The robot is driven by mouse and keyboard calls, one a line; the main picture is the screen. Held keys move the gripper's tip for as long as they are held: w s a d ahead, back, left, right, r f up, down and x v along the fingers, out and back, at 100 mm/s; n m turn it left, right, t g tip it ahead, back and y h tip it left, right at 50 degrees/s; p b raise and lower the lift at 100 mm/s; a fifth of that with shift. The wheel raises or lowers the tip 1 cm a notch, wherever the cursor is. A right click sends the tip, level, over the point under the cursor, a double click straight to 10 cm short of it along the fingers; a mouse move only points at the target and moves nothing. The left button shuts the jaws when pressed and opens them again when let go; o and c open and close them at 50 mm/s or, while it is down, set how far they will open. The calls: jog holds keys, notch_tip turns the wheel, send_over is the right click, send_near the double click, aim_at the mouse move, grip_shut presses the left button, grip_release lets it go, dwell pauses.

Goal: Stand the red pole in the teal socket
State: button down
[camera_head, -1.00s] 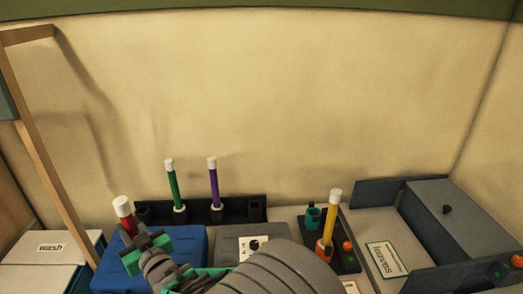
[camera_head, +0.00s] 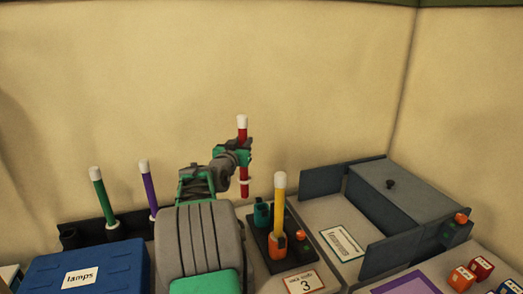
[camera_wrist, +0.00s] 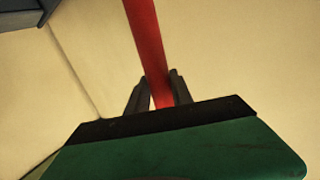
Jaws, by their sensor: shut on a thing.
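The red pole (camera_head: 243,172) has a white cap and a white ring low down. My gripper (camera_head: 241,154) is shut on it and holds it nearly upright in the air. In the wrist view the red pole (camera_wrist: 147,45) runs between the two dark fingers of my gripper (camera_wrist: 160,92). The teal socket (camera_head: 262,213) stands empty at the back of a dark base plate. The pole's lower end is above and to the left of the socket in the head view, apart from it.
A yellow pole (camera_head: 279,205) stands in an orange socket (camera_head: 277,243), close to the teal one. A green pole (camera_head: 102,200) and a purple pole (camera_head: 148,185) stand in a dark rack at left.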

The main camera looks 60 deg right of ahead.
jog(key=s+d+f+m+g, duration=0.1)
jog(key=s+d+f+g, duration=0.1)
jog(key=s, duration=0.3)
jog(key=shift+s+d+f+m+b, duration=0.2)
jog(key=shift+d+f+m+b, duration=0.1)
jog(key=shift+d+f, duration=0.5)
jog(key=shift+a+r+b, duration=0.1)
jog(key=shift+r+b, duration=0.05)
jog(key=shift+b, duration=0.45)
notch_tip(320, 180, down, 8)
jog(key=b, duration=0.8)
jog(key=shift+f, duration=0.2)
dwell(0.8)
jog(key=c, duration=1)
grip_release()
jog(key=shift+c, duration=0.2)
